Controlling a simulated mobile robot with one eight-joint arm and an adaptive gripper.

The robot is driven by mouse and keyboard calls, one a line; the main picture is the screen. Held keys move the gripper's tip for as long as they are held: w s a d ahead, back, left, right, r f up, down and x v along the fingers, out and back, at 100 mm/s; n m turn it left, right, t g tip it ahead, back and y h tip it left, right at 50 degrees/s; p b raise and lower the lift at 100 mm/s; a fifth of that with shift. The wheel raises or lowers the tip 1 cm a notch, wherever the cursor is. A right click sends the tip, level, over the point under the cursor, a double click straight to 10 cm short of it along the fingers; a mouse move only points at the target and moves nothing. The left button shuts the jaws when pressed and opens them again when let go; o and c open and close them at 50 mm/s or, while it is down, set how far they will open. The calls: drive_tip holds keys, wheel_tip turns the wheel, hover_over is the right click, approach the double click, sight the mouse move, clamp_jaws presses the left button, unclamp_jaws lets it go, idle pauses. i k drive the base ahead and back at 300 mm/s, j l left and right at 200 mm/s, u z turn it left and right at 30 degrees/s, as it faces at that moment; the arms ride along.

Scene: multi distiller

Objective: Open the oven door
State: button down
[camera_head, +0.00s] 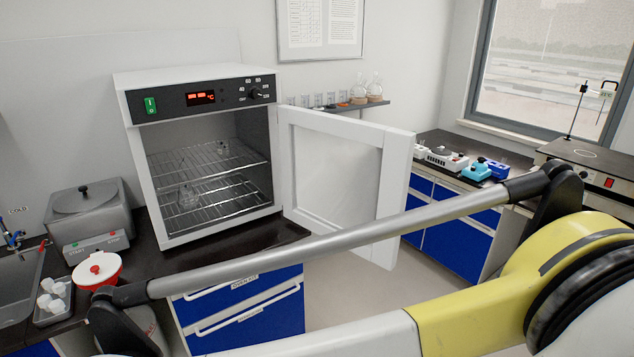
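The oven (196,140) is a white box with a dark control panel and a red lit display. It stands on the dark counter at the left of centre. Its white door (345,175) is swung wide open to the right, hinged on the oven's right side. Inside are wire racks (215,165) with clear glassware on them. The handle of the door is not clearly visible. My arm crosses the lower part of the picture in front of the counter, and its tube passes just in front of the door's lower part. My gripper is not in view.
Left of the oven are a grey water bath (90,215), a red and white pot (97,270), a small tray (53,302) and a sink (18,278). A right-hand counter (450,150) holds several instruments. Blue drawers (245,312) sit below the oven. Floor shows beyond the door.

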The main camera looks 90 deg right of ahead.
sight(338, 172)
drive_tip(key=l+u, duration=0.1)
drive_tip(key=u, duration=0.8)
drive_tip(key=l+u, duration=0.15)
drive_tip(key=u, duration=0.75)
drive_tip(key=k+z, duration=0.25)
drive_tip(key=k, duration=0.2)
drive_tip(key=k+l+z, duration=0.2)
drive_tip(key=k, duration=0.2)
drive_tip(key=k+j+z, duration=0.3)
drive_tip(key=z, duration=0.2)
drive_tip(key=k+j+z, duration=0.2)
drive_tip(key=k+z, duration=0.25)
drive_tip(key=k+j+z, duration=0.1)
drive_tip(key=k+z, duration=0.2)
drive_tip(key=z, duration=0.2)
drive_tip(key=k+l+z, duration=0.1)
drive_tip(key=k+z, duration=0.25)
drive_tip(key=z, duration=0.15)
drive_tip(key=k+l+z, duration=0.2)
drive_tip(key=k+z, duration=0.15)
drive_tip(key=z, duration=0.15)
drive_tip(key=k+z, duration=0.2)
drive_tip(key=z, duration=0.25)
drive_tip(key=k+l+z, duration=0.1)
drive_tip(key=z, duration=0.35)
drive_tip(key=k+l+z, duration=0.2)
drive_tip(key=z, duration=0.25)
